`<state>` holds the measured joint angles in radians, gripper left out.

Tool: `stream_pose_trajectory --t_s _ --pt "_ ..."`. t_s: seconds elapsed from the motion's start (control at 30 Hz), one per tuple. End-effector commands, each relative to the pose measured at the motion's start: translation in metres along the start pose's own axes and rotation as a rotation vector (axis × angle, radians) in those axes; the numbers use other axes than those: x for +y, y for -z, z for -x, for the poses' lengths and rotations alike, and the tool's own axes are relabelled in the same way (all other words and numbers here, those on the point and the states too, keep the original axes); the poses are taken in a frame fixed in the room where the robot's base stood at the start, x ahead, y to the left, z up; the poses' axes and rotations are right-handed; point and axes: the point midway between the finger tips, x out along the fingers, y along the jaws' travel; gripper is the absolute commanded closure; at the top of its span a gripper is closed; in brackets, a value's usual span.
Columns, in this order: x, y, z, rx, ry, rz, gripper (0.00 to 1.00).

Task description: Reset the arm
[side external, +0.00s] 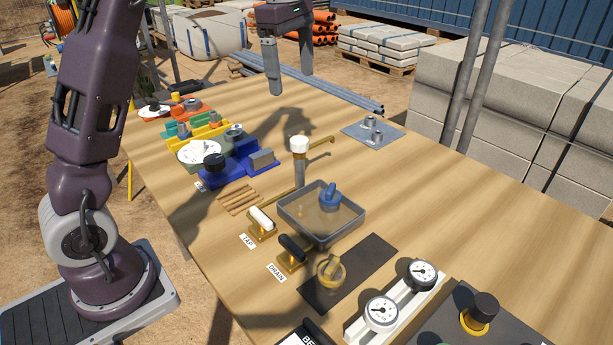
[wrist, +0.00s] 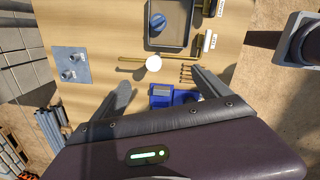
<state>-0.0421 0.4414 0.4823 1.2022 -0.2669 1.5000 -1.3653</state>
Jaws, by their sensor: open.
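My gripper (side external: 290,84) is raised above the far end of the wooden table (side external: 420,190), fingers pointing down. In the wrist view my gripper (wrist: 161,82) has its two fingers spread wide, with nothing between them but the view of the table below. The nearest things under it in that view are a white-capped post (wrist: 153,63) and a blue fixture (wrist: 160,95), partly hidden by the gripper body.
Gauges (side external: 382,312) are at the front, a grey plate (side external: 372,132) at the right edge. Concrete blocks (side external: 500,130) lie beyond.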

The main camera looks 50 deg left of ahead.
Motion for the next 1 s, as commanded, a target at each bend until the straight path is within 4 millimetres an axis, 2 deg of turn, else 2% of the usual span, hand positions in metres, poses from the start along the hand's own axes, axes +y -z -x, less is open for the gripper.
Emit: stream_pose_trajectory --t_s 0.03,0.07,0.17,0.2,0.3,0.4,0.5,0.6,1.0 --pt "-0.027 -0.008 0.018 -0.038 -0.041 -0.139 0.13" --pt "-0.047 -0.014 0.027 -0.052 -0.070 -0.252 0.13" --pt "-0.118 -0.032 0.041 -0.053 -0.177 -0.669 0.13" --pt "-0.148 -0.038 0.040 -0.032 -0.219 -0.842 0.13" --pt "-0.217 -0.047 0.026 0.067 -0.307 -1.250 0.13" --pt "-0.265 -0.047 0.001 0.192 -0.353 -1.566 0.13" --pt "-0.291 -0.043 -0.018 0.287 -0.367 -1.756 0.13" --pt "-0.300 -0.041 -0.027 0.329 -0.368 -1.833 0.13" --pt "-0.301 -0.041 -0.028 0.329 -0.365 -1.839 0.13"
